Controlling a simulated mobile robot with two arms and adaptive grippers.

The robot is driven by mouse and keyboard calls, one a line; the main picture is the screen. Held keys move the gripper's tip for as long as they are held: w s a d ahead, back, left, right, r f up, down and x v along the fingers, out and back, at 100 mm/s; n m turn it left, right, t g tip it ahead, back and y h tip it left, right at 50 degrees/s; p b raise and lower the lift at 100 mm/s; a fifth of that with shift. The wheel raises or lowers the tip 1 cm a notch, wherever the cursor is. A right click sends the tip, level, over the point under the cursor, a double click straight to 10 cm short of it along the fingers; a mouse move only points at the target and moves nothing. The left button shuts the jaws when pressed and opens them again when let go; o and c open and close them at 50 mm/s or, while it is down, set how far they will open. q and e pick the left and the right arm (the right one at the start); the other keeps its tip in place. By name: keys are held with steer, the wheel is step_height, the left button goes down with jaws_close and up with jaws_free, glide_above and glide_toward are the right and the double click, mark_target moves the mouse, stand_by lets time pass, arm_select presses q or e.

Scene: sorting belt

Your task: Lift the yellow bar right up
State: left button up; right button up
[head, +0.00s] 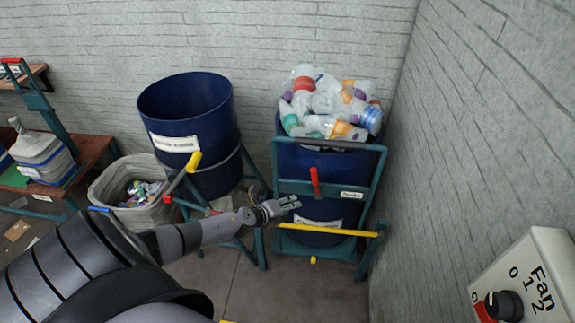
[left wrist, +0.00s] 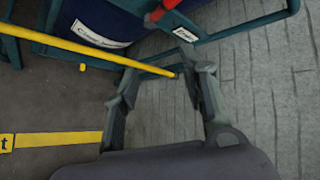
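The yellow bar (head: 325,231) runs nearly level across the front of the teal stand (head: 325,188) that holds the right blue bin. In the left wrist view the yellow bar (left wrist: 75,53) comes in from the left, and its right end shows between my fingertips in the picture. My left gripper (head: 294,203) is in front of the stand, just above the bar's left part in the head view. In the left wrist view the left gripper (left wrist: 168,76) has its fingers wide apart and holds nothing. Contact with the bar cannot be told. My right gripper is not in view.
The right blue bin (head: 315,160) is heaped with plastic bottles (head: 330,102). A red handle (head: 315,183) sits above the bar. Another blue bin (head: 187,105) and a grey basket (head: 130,192) stand left. A wall (head: 480,130) and fan switch box (head: 525,283) bound the right.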

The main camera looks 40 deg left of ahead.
arm_select(q)
steer(key=shift+f, duration=0.1)
stand_by(0.7)
steer(key=s+d+f+n+g+y+b, duration=0.1)
steer(key=s+d+f+n+g+b, duration=0.2)
steer(key=s+f, duration=0.5)
steer(key=s+f+n+b, duration=0.3)
steer(key=s+f+n, duration=0.25)
steer(key=f, duration=0.55)
steer(key=s+d+f+n+g+y+b, duration=0.1)
steer(key=s+d+f+n+g+b, duration=0.15)
steer(key=s+f, duration=0.55)
steer(key=s+d+f+n+g+b, duration=0.1)
steer(key=s+d+f+n+b, duration=0.1)
steer(key=s, duration=0.6)
steer(key=s+d+f+n+g+h+b, duration=0.1)
steer(key=s+d+f+n+g+b, duration=0.1)
steer(key=s+d+f+n, duration=0.2)
steer(key=s+d+f+n+g+b, duration=0.2)
steer(key=s+d+f, duration=0.4)
steer(key=s+f, duration=0.3)
steer(key=s+n, duration=0.1)
steer(key=s, duration=0.3)
steer(key=shift+s+d+f+n, duration=0.15)
steer(key=shift+s+f+n, duration=0.05)
steer(key=shift+f+n, duration=0.15)
steer(key=shift+s+f, duration=0.1)
